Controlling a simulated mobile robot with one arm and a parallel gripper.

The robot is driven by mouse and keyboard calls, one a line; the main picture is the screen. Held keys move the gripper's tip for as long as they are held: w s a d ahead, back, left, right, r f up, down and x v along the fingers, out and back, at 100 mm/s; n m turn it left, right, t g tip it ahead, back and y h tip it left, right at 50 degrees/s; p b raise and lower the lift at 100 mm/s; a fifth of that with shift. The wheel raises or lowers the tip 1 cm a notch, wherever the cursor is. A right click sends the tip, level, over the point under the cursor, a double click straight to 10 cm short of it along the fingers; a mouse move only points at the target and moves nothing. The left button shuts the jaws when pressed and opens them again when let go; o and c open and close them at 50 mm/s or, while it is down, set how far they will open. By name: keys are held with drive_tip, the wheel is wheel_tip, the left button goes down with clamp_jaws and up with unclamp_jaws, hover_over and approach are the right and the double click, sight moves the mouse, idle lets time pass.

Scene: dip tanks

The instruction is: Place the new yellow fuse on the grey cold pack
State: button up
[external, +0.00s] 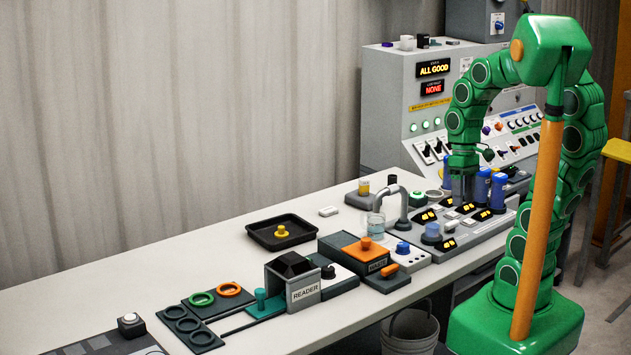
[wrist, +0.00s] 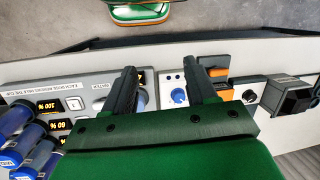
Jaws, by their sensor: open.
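A small yellow piece (external: 282,231) with a knob-like top stands in a black tray (external: 262,240) on the bench. Another yellow-topped piece (external: 364,186) stands on a dark grey block (external: 359,199) farther back. I cannot tell for sure which is the new fuse, or which grey thing is the cold pack. My gripper (external: 462,194) points down over the grey panel by the blue cylinders, well to the right of both yellow pieces. In the wrist view my gripper (wrist: 160,70) has its fingers wide apart with nothing held between them. Neither yellow piece is identifiable there.
Blue cylinders (external: 498,191) stand close to my gripper. A curved grey spout (external: 404,205), an orange-topped box (external: 364,249) and a reader (external: 293,283) line the bench. A control cabinet (external: 408,90) stands behind. Bare bench surrounds the black tray's left side.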

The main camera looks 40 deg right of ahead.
drive_tip(key=shift+m+h, duration=0.7)
drive_tip(key=shift+m, duration=0.1)
drive_tip(key=s, duration=0.1)
drive_tip(key=s+d, duration=0.1)
drive_tip(key=s, duration=0.1)
drive_tip(key=s+d, duration=0.1)
drive_tip(key=s, duration=0.1)
drive_tip(key=shift+s+f, duration=0.25)
drive_tip(key=shift+f, duration=0.1)
